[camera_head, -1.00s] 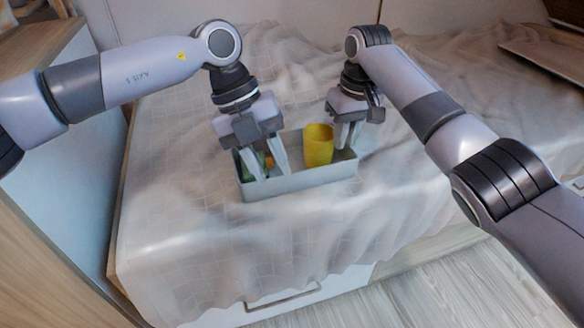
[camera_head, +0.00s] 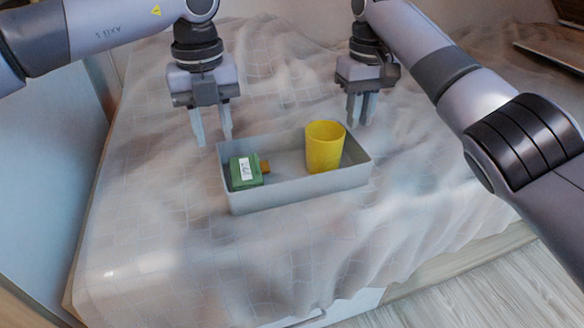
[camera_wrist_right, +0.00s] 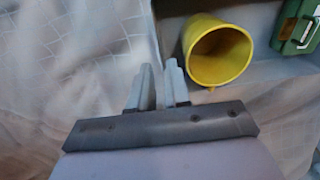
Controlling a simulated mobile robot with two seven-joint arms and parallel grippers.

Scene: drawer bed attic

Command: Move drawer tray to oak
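The grey rectangular drawer tray (camera_head: 290,193) rests on the sheet-covered bed. It holds a yellow cup (camera_head: 324,148), upright, and a green box (camera_head: 246,172) with a white label; a small orange-brown piece (camera_head: 265,167) shows beside the box. My left gripper (camera_head: 212,140) is open and empty, behind and above the tray's left end. My right gripper (camera_head: 359,122) is empty beyond the tray's back right corner, its fingers slightly apart. In the right wrist view its fingers (camera_wrist_right: 163,88) show a gap, beside the tray wall. I cannot single out the oak place.
The rumpled pale sheet (camera_head: 160,220) covers the bed around the tray, with free room at left and front. A wooden board (camera_head: 552,45) lies at the far right. A pale blue panel (camera_head: 50,170) stands at the left, and wood floor (camera_head: 500,290) shows at lower right.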

